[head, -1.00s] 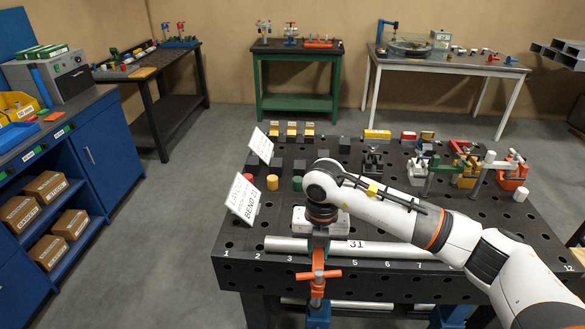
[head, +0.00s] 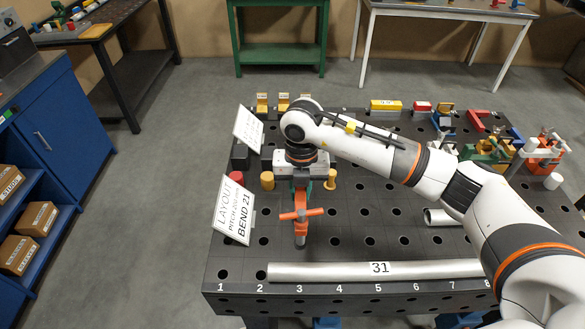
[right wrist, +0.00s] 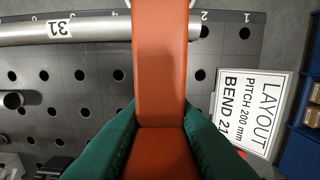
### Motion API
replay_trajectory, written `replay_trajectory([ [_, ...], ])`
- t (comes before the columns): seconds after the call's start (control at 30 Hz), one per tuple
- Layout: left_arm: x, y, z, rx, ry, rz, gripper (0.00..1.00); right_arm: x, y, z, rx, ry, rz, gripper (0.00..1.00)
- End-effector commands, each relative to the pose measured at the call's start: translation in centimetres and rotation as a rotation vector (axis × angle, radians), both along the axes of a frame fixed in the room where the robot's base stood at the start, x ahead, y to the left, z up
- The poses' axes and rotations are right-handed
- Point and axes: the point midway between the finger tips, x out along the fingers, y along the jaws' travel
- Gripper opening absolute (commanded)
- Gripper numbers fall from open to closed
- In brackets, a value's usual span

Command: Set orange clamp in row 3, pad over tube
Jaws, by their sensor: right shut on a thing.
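My right gripper (head: 300,184) is shut on the orange clamp (head: 300,215), behind the tube in the head view. Its green fingers also show in the right wrist view, either side of the clamp (right wrist: 160,65). The clamp's cross handle faces the near edge. A long grey tube (head: 330,271) marked 31 lies along the near edge, behind numbers 2 to 8. My left gripper is not in view.
The dark holed table (head: 365,240) is bare between clamp and tube. A layout sign (head: 233,209) stands at left, with red and tan cylinders (head: 267,181) nearby. A short tube (head: 437,218) lies under my right arm. Other clamps (head: 545,150) stand at the right.

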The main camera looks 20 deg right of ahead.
Motion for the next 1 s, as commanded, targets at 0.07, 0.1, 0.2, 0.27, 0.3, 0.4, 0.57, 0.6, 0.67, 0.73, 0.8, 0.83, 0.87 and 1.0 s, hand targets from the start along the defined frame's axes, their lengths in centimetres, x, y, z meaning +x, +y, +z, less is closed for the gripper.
replay_trajectory([
  [0.07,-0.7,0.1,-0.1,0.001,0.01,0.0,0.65,0.0,0.0,-0.1,0.001,0.0,0.001,0.0],
  [0.1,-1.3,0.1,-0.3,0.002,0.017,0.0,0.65,0.0,0.0,-0.2,0.001,0.0,0.001,0.0],
  [0.2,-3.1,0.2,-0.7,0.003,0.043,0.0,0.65,0.0,0.0,-0.8,0.001,0.0,0.001,0.0],
  [0.27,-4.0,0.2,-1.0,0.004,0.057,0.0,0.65,0.0,0.0,-1.2,0.001,0.0,0.001,0.0],
  [0.3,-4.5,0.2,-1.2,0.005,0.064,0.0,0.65,0.0,0.0,-1.5,0.001,0.0,0.001,0.0],
  [0.4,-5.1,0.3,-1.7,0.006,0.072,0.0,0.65,0.0,0.0,-2.5,0.0,0.0,0.001,0.0],
  [0.57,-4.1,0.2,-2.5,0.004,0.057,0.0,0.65,-0.1,0.1,-3.9,0.002,-0.001,0.001,0.0],
  [0.6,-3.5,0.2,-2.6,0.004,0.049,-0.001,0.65,-0.1,0.1,-4.2,0.002,-0.001,0.001,0.0],
  [0.67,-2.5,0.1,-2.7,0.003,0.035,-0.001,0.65,0.0,0.1,-4.5,0.002,-0.001,0.002,0.0],
  [0.73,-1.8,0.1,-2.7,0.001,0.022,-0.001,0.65,0.0,0.1,-4.7,0.002,-0.001,0.002,0.0],
  [0.8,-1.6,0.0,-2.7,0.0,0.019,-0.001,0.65,0.0,0.1,-4.7,0.002,-0.002,0.002,0.0],
  [0.83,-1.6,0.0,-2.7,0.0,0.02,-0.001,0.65,0.0,0.1,-4.7,0.002,-0.002,0.002,0.0],
  [0.87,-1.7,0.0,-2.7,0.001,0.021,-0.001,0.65,0.0,0.1,-4.7,0.002,-0.002,0.002,0.0],
  [1.0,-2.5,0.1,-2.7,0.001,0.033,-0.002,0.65,0.0,0.1,-4.7,0.002,-0.002,0.001,0.0],
])
